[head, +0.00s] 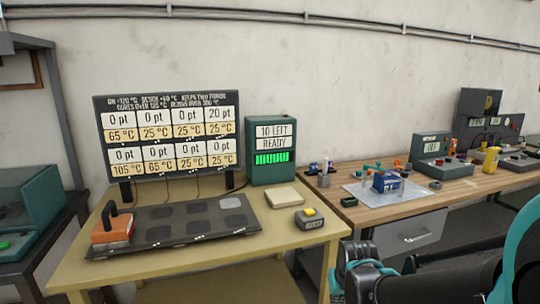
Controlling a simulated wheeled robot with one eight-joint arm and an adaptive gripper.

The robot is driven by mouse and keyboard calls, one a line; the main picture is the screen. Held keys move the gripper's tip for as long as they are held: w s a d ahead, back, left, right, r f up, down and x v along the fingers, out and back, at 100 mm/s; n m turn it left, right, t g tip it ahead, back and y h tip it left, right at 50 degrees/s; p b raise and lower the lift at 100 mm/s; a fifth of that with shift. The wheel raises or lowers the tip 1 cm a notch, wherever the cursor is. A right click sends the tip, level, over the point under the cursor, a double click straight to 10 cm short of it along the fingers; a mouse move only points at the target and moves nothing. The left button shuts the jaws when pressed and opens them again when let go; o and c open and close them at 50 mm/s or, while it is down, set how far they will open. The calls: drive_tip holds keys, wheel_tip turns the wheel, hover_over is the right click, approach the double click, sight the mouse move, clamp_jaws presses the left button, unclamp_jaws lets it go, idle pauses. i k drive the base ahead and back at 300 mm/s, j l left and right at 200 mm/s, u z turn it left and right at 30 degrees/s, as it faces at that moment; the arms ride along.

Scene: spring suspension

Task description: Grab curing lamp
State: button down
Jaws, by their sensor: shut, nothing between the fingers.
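The curing lamp appears to be the orange block with a black arched handle (113,231). It sits on the left end of a dark mat (160,236) with several grey pads, on the yellow table (190,266). It covers the pads beneath it. My gripper (357,262) is at the bottom, right of the middle, in front of the gap between the tables. It is shut and empty, well to the right of the lamp and apart from it. Its fingertips are hard to make out.
A display board (168,137) stands behind the mat with point and temperature readings. A green box (271,150) reads "10 LEFT READY". A wooden bench (400,213) with devices stands at right.

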sight(114, 231)
drive_tip(key=u, duration=1.55)
